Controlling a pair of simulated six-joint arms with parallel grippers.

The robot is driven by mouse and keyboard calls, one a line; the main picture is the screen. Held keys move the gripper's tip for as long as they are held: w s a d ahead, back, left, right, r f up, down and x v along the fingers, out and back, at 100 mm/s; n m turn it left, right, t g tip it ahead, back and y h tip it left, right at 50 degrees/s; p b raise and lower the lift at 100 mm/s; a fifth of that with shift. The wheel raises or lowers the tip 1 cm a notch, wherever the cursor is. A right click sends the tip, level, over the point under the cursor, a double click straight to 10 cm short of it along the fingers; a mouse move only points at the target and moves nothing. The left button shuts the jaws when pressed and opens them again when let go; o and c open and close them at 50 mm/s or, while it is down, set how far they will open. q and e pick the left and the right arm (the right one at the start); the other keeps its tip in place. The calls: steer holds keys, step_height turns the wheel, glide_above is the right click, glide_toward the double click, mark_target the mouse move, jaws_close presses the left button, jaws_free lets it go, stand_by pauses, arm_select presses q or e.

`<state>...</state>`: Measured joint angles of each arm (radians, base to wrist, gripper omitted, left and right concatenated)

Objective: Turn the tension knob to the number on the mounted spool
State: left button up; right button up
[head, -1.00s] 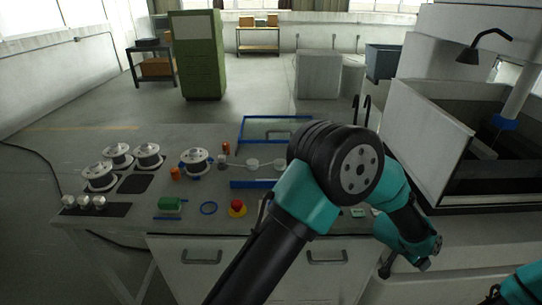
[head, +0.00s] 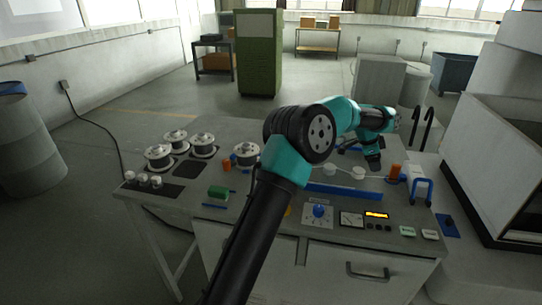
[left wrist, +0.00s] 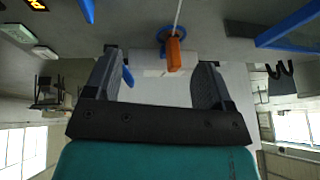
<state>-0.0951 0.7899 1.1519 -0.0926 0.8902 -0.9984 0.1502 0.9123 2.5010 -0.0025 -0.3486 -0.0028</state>
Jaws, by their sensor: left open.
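The tension knob (head: 318,211) is a blue knob on a white dial plate near the bench's front edge in the head view. Its marks are too small to read. The mounted spool (head: 245,154) is white-flanged and stands behind the green block, partly covered by my left arm. I cannot read a number on it. My left gripper (head: 374,160) is over the back right of the bench, away from the knob. In the left wrist view its open fingers (left wrist: 155,70) have nothing gripped; an orange post (left wrist: 174,54) shows beyond them. My right gripper is out of view.
Several loose spools (head: 158,157) stand at the bench's left. An analog meter (head: 352,219) and a lit orange display (head: 376,215) sit right of the knob. A blue bar (head: 345,193) lies behind it. A blue arch (head: 421,188) stands at the right.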

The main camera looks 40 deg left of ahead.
arm_select(q)
steer(key=s+a+r+y, duration=0.1)
steer(key=a+r, duration=0.3)
steer(key=a, duration=1.1)
step_height(320, 180, up, 11)
steer(key=m+g+y, duration=0.1)
steer(key=g+y, duration=0.1)
steer(key=g, duration=0.2)
glide_above(247, 145)
steer(key=shift+f, duration=0.2)
steer(key=shift+w+f, duration=0.1)
steer(key=shift+f, duration=0.05)
step_height(247, 145, down, 12)
